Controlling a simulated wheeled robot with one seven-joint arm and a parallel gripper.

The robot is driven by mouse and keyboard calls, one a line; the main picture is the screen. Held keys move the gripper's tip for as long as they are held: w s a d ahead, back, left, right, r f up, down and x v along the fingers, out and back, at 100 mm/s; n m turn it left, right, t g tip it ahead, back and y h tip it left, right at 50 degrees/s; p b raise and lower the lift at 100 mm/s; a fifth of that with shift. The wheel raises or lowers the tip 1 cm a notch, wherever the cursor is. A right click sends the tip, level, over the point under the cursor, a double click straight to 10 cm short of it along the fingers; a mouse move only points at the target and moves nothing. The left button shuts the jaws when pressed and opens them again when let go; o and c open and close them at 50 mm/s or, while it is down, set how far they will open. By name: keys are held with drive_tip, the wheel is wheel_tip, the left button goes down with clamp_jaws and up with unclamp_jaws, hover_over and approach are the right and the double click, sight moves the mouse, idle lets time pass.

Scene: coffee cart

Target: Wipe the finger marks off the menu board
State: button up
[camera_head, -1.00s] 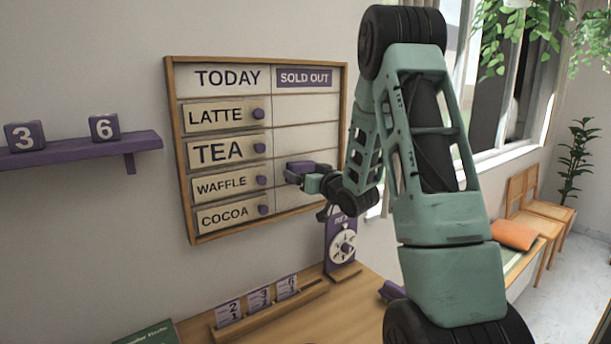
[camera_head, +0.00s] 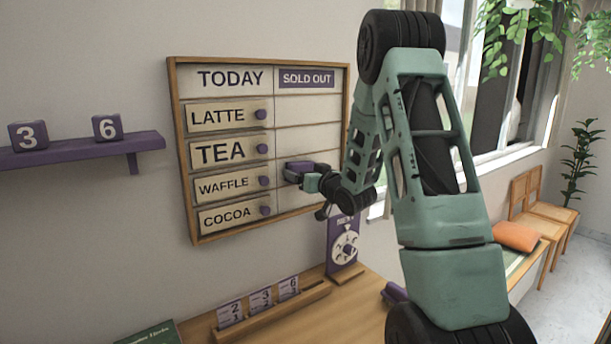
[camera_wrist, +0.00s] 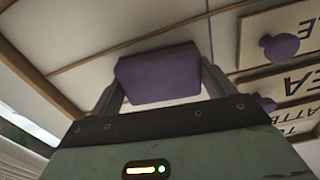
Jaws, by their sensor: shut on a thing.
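The menu board (camera_head: 310,110) hangs on the wall in a wooden frame, with a TODAY column on the left and a SOLD OUT column on the right. Several plates with purple knobs, LATTE, TEA, WAFFLE and COCOA, sit in the left column. My gripper (camera_head: 308,176) is at the right column, level with the WAFFLE row. It is shut on a purple block-shaped wiper (camera_wrist: 158,74), which also shows in the head view (camera_head: 298,167). The wiper is at or very near the board face; exact contact cannot be told. I cannot make out any finger marks.
A purple shelf (camera_head: 80,150) with number cubes 3 and 6 is left of the board. Below, the wooden counter (camera_head: 350,305) holds a card rack (camera_head: 270,311), a purple dial stand (camera_head: 345,245) and a green book (camera_head: 152,333). A window is at right.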

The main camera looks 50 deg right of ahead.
drive_tip(key=shift+w, duration=0.3)
drive_tip(key=shift+d, duration=0.15)
drive_tip(key=shift+s+d+b, duration=0.15)
drive_tip(key=shift+s+d, duration=0.15)
drive_tip(key=shift+d, duration=0.65)
drive_tip(key=shift+s+d+b, duration=0.15)
drive_tip(key=shift+s+d, duration=0.1)
drive_tip(key=shift+d, duration=0.65)
drive_tip(key=shift+w, duration=0.1)
drive_tip(key=shift+a, duration=0.1)
drive_tip(key=shift+w+a+r+b, duration=0.1)
drive_tip(key=shift+w+a+b, duration=0.15)
drive_tip(key=shift+a, duration=0.4)
drive_tip(key=shift+w+a+f+b, duration=0.1)
drive_tip(key=shift+w+a+b, duration=0.1)
drive_tip(key=shift+a+b, duration=0.3)
drive_tip(key=shift+w+a+r+b, duration=0.1)
drive_tip(key=shift+w+a+b, duration=0.1)
drive_tip(key=shift+a, duration=0.55)
